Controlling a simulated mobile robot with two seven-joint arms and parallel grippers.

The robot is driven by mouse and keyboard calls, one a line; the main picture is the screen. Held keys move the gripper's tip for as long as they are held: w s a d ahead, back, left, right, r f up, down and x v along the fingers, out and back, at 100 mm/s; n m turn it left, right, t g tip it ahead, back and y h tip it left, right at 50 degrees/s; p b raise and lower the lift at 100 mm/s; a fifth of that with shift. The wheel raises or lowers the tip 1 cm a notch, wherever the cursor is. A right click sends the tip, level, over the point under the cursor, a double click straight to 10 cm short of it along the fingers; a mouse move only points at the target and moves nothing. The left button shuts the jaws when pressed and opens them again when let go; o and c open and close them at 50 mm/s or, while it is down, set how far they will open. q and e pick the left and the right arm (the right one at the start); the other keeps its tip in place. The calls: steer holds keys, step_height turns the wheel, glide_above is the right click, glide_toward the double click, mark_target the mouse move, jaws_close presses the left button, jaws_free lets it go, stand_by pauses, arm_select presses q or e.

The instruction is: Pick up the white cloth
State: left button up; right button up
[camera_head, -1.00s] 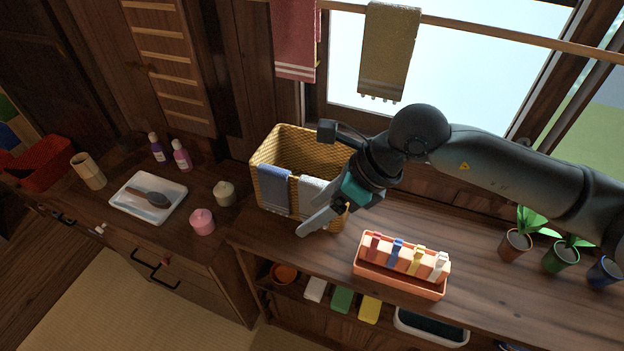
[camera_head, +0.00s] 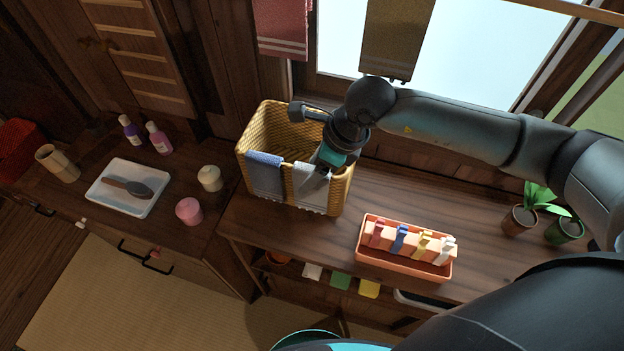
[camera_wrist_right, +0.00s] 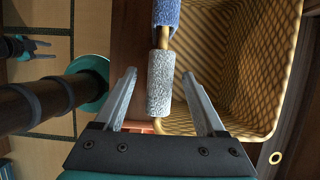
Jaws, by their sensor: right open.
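The white cloth (camera_head: 311,193) hangs folded over the front rim of the wicker basket (camera_head: 338,194), to the right of the blue cloth (camera_head: 264,174). My right gripper (camera_head: 318,178) is at the white cloth and covers part of it in the head view. In the right wrist view the right gripper (camera_wrist_right: 159,75) is open, with one finger on each side of the white cloth (camera_wrist_right: 161,82). The blue cloth (camera_wrist_right: 166,18) is just beyond. What looks like my left gripper (camera_wrist_right: 30,47) shows small at the left edge; its jaws are unclear.
An orange tray (camera_head: 404,266) with coloured clips stands on the shelf top to the right of the basket. A white tray (camera_head: 105,201) with a brush, a pink jar (camera_head: 189,211) and a cream jar (camera_head: 210,178) are on the left counter. Potted plants (camera_head: 520,221) stand at the right.

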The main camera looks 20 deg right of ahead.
jaws_close()
stand_by(0.6)
